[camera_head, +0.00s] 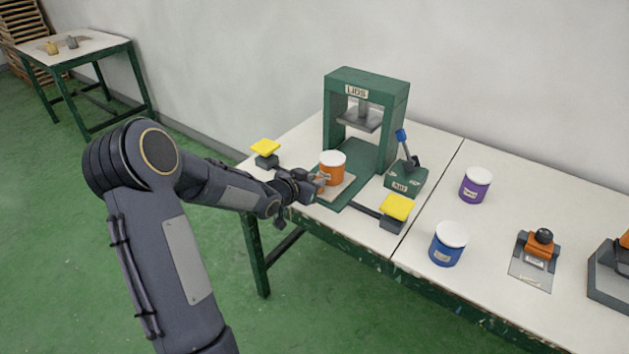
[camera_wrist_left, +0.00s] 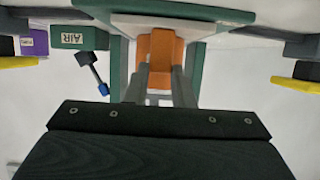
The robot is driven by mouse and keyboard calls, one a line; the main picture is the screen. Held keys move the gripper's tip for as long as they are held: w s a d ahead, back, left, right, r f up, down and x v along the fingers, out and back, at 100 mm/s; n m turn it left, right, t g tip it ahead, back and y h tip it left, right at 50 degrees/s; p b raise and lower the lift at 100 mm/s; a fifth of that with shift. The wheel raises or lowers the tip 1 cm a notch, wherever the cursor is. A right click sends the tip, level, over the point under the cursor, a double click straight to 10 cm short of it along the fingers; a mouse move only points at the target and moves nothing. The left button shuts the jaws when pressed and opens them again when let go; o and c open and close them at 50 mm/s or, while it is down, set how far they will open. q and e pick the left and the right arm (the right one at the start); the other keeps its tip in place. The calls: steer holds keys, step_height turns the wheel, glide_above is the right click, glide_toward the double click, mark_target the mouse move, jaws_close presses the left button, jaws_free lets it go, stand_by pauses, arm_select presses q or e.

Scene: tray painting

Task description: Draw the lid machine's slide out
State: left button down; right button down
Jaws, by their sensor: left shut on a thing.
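The lid machine (camera_head: 395,95) is a green press marked LIDS, standing on the table. Its slide (camera_head: 343,189) is a pale plate lying in front of the press frame, on the near part of the green base. An orange tin with a white lid (camera_head: 333,160) stands upright on the slide, clear of the press head (camera_head: 360,121). My left gripper (camera_head: 318,186) is at the slide's near edge, shut on what appears to be its orange handle. The wrist view shows both fingers (camera_wrist_left: 164,85) against orange; handle and tin overlap there. My right gripper is out of view.
Yellow pads (camera_head: 265,147) and (camera_head: 398,207) flank the machine. A green AIR valve box (camera_head: 405,178) with a blue-tipped lever stands right of it. A purple tin (camera_head: 475,188), a blue tin (camera_head: 447,248) and an orange-and-grey tool (camera_head: 537,252) stand further right.

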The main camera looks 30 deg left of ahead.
arm_select(q)
steer(key=shift+s+f, duration=0.1)
steer(key=shift+f, duration=0.05)
steer(key=c, duration=1.6)
jaws_free()
steer(key=o, duration=0.4)
steer(key=shift+s, duration=0.2)
steer(key=shift+c, duration=0.2)
steer(key=p+v, duration=0.1)
steer(key=v, duration=0.6)
steer(key=shift+s+r, duration=0.3)
